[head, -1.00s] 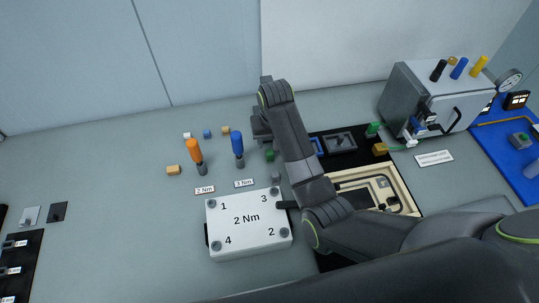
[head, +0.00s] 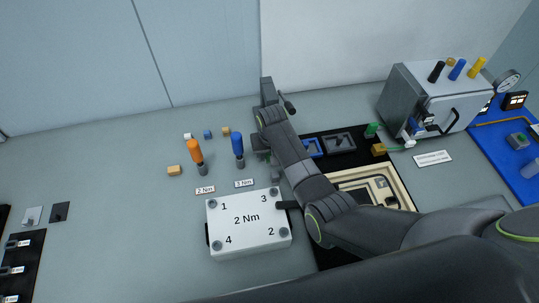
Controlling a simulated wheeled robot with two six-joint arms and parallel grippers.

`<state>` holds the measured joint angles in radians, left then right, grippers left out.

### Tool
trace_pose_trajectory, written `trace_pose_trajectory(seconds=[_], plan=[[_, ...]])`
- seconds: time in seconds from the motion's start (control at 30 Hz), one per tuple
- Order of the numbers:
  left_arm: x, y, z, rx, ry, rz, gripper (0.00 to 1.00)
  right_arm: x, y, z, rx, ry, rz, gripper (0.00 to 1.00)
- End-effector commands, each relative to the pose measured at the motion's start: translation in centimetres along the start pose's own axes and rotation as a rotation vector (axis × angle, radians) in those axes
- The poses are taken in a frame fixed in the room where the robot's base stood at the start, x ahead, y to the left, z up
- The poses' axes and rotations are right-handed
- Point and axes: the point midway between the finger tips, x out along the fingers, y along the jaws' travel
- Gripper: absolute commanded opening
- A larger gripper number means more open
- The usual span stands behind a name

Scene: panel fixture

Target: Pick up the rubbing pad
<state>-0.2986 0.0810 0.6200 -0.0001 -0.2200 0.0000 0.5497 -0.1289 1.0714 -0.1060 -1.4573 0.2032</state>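No object in the head view can be told for certain as the rubbing pad. Small loose blocks lie behind the white box: a tan block (head: 174,170), a blue block (head: 207,134), a white block (head: 187,136) and another tan block (head: 226,131). My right arm reaches in from the right. Its gripper (head: 263,157) points down at the counter, just right of the blue-handled driver, over the spot of a small green block that is now mostly hidden. Its fingers are too small and dark to read. My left gripper is out of view.
The white "2 Nm" box (head: 247,235) stands in front of the gripper. An orange driver (head: 195,152) and a blue driver (head: 238,145) stand upright close by on the left. A black mat with a cream tray (head: 400,190) lies right. The left counter is mostly clear.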

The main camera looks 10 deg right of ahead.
Motion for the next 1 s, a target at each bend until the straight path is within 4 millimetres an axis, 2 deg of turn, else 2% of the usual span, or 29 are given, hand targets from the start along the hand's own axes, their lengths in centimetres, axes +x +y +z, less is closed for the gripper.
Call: trace_pose_trajectory(seconds=[0.2,0.57,1.0], plan=[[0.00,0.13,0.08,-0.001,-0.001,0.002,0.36,0.01,0.00,-0.03,0.000,0.001,0.000,0.51],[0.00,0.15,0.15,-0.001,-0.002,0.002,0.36,-0.01,-0.02,-0.02,0.000,0.001,0.000,0.04],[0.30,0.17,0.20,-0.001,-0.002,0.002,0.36,-0.57,-0.05,-0.16,0.000,0.002,-0.001,0.03]])
